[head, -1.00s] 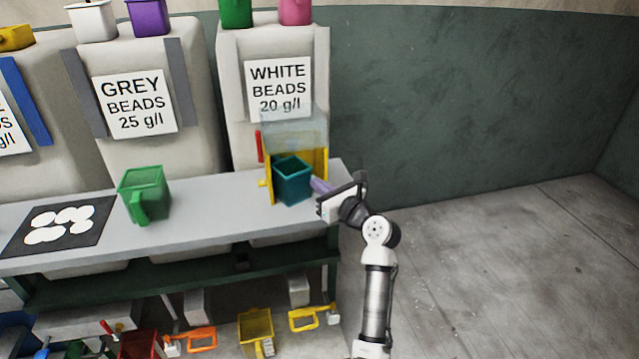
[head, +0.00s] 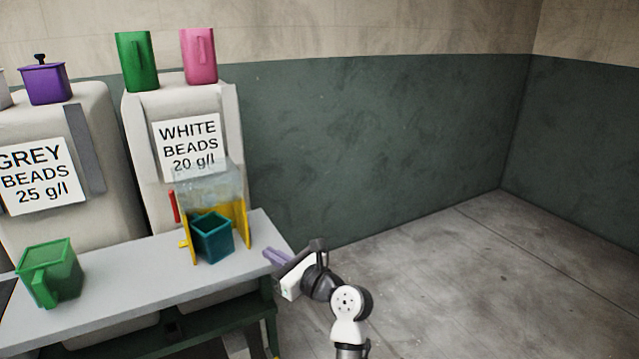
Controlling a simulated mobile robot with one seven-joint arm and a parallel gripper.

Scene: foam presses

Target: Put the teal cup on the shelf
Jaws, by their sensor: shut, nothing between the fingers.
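The teal cup (head: 212,240) stands upright on the grey bench, inside the yellow-sided frame in front of the white beads container. Its top is open and its inside looks dark. My gripper (head: 268,255) is at the right end of the bench, to the right of the cup and apart from it. Its purple fingers are shut and hold nothing. The grey bench top (head: 130,295) is the upper surface under the cup. A dark green lower shelf (head: 205,331) shows only partly beneath it.
A green cup (head: 50,275) stands on the bench at left. A yellow frame (head: 241,225) with a clear cover (head: 210,183) surrounds the teal cup. Purple (head: 48,84), green (head: 137,62) and pink (head: 199,56) vessels stand on the tall containers. The floor at right is clear.

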